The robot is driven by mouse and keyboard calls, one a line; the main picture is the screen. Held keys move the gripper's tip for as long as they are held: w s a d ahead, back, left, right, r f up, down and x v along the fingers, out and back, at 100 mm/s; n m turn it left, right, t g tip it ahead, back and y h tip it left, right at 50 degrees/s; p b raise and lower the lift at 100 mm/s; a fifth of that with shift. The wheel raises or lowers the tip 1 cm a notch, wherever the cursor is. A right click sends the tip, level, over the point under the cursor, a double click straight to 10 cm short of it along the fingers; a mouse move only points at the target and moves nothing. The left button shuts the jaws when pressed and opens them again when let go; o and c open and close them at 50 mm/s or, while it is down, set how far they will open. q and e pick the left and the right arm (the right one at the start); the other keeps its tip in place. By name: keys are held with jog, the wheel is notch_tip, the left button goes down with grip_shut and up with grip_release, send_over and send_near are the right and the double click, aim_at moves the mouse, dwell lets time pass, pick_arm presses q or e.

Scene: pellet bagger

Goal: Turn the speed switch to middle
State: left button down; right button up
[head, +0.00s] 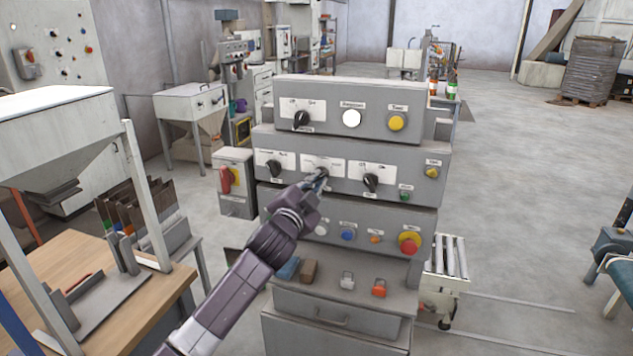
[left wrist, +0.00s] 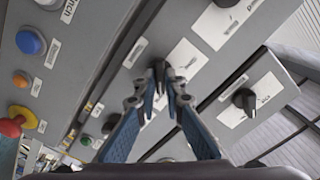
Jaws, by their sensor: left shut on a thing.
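A black rotary switch (left wrist: 160,70) with a white label plate sits in the middle of the second row of the grey control panel (head: 437,150). Its label is too small to read, so I cannot confirm that it is the speed switch. My left gripper (head: 321,182) reaches it from the lower left and is shut on its knob. In the left wrist view, the two fingertips (left wrist: 161,98) pinch the knob from both sides. The fingers hide much of it in the head view, and I cannot tell its pointer position. My right gripper is not in view.
Black knobs stand left (head: 274,168) and right (head: 371,182) of the held switch, with another above (head: 302,119). A red emergency button (head: 410,243) is below right. A wooden-topped table (head: 140,290) stands at left. Open floor lies to the right.

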pick_arm(q)
jog(key=shift+n, duration=1.8)
jog(key=n+p, duration=0.1)
jog(key=n, duration=0.4)
jog(key=shift+n+p, duration=0.4)
jog(key=c, duration=2)
grip_release()
